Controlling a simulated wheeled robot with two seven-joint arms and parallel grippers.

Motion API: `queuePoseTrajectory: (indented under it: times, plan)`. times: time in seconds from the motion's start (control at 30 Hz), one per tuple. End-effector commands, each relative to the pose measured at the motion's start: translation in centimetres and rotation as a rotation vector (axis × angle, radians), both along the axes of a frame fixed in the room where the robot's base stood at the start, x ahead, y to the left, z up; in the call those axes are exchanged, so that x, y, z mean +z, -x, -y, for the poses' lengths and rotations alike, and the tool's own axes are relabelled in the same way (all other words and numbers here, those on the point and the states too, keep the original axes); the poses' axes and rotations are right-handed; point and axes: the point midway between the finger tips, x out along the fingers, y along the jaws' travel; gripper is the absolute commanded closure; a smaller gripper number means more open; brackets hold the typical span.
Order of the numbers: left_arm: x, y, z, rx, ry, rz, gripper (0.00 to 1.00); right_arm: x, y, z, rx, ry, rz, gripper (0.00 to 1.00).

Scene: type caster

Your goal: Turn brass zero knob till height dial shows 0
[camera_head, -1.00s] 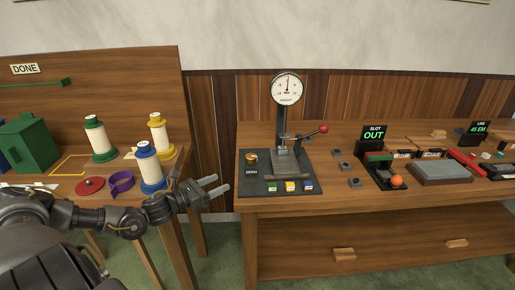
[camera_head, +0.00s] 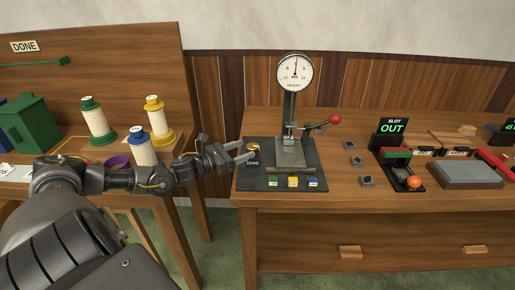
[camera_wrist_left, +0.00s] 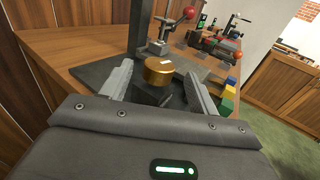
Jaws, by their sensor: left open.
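The brass zero knob (camera_head: 253,146) sits on a dark block at the left of the gauge's dark base plate. In the left wrist view the knob (camera_wrist_left: 159,70) shows between the two fingers, with a pale mark on its top. My left gripper (camera_head: 246,151) is open, its fingers on either side of the knob; I cannot tell whether either touches it. The height dial (camera_head: 295,73) stands on a post above the plate. My right gripper is not in view.
A red-ball lever (camera_head: 334,119) sticks out right of the gauge post. Green, yellow and blue blocks (camera_head: 293,182) lie at the plate's front edge. Thread spools (camera_head: 97,122) stand on the left table. A slot device with an orange ball (camera_head: 414,182) is further right.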

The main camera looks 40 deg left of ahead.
Motion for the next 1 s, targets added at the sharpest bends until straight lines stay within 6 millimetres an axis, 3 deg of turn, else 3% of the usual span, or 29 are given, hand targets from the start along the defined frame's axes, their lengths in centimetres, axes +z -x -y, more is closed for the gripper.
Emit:
queuePoseTrajectory:
  times: [0.2,0.4,0.83,1.0]
  plan:
    - [0.1,-3.3,1.1,0.003,0.003,0.004,0.40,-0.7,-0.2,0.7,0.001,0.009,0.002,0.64]
    - [0.1,-5.4,1.8,0.004,0.001,0.002,0.40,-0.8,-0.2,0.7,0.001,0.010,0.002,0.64]
    - [0.1,-6.1,2.1,0.002,0.000,-0.001,0.40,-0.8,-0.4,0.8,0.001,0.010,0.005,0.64]
    - [0.1,-6.1,2.1,0.002,0.000,-0.001,0.62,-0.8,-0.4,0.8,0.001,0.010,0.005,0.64]
